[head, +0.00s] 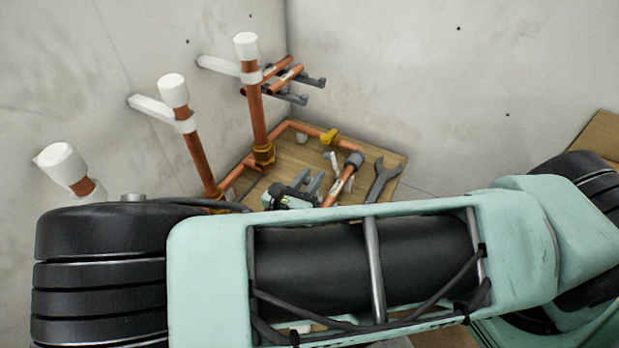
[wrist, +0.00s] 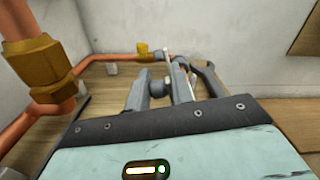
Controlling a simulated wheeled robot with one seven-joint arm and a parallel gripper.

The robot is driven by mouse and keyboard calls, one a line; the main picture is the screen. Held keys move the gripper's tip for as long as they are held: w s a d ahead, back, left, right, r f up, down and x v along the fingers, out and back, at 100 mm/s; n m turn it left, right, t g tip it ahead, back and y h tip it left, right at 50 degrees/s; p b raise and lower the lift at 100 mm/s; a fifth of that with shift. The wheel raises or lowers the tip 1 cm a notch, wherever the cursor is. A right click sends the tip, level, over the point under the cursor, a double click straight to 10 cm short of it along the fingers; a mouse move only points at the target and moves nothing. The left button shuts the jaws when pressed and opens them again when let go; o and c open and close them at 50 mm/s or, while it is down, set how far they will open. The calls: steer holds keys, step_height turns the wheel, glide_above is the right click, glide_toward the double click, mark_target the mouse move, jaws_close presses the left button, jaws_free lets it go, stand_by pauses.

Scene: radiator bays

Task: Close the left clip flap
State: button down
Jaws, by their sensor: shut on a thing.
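In the head view my gripper (head: 302,180) reaches low over the wooden board, beyond my large arm links. In the wrist view its two grey fingers (wrist: 160,82) are close together around a grey rounded piece (wrist: 158,89); what this piece belongs to I cannot tell. White clip arms come off the left wall: a middle one (head: 156,110) and a far one (head: 219,66), each at an upright copper pipe. I cannot make out a clip flap for certain, nor whether one is open.
The wooden board (head: 392,160) carries a grey wrench (head: 382,182), a copper tube with a grey end (head: 340,184) and small pale pieces. Brass fittings (head: 263,155) join the copper pipework. Two short copper pipes rest on grey brackets (head: 312,81) in the corner. The right wall is bare.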

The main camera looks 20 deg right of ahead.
steer(key=shift+r+m, duration=0.1)
steer(key=shift+m, duration=0.2)
steer(key=m, duration=0.1)
steer(key=s+m, duration=0.1)
steer(key=m, duration=0.1)
steer(key=shift+s+d+r+p, duration=0.1)
steer(key=shift+d+r+p, duration=0.1)
steer(key=shift+d+p, duration=0.15)
steer(key=shift+s+d+m, duration=0.2)
steer(key=shift+s+m, duration=0.05)
steer(key=shift+m, duration=0.6)
steer(key=shift+s+d+m, duration=0.25)
steer(key=shift+s+m, duration=0.05)
steer(key=shift+m, duration=0.5)
steer(key=shift+s+d+m, duration=0.2)
steer(key=shift+s+m, duration=0.05)
steer(key=shift+m, duration=0.6)
steer(key=shift+f, duration=0.1)
steer(key=c, duration=1.4)
jaws_free()
steer(key=shift+o, duration=0.2)
steer(key=shift+s, duration=0.1)
steer(key=v, duration=1.7)
steer(key=shift+b, duration=0.35)
steer(key=shift+o, duration=0.2)
steer(key=shift+a, duration=0.1)
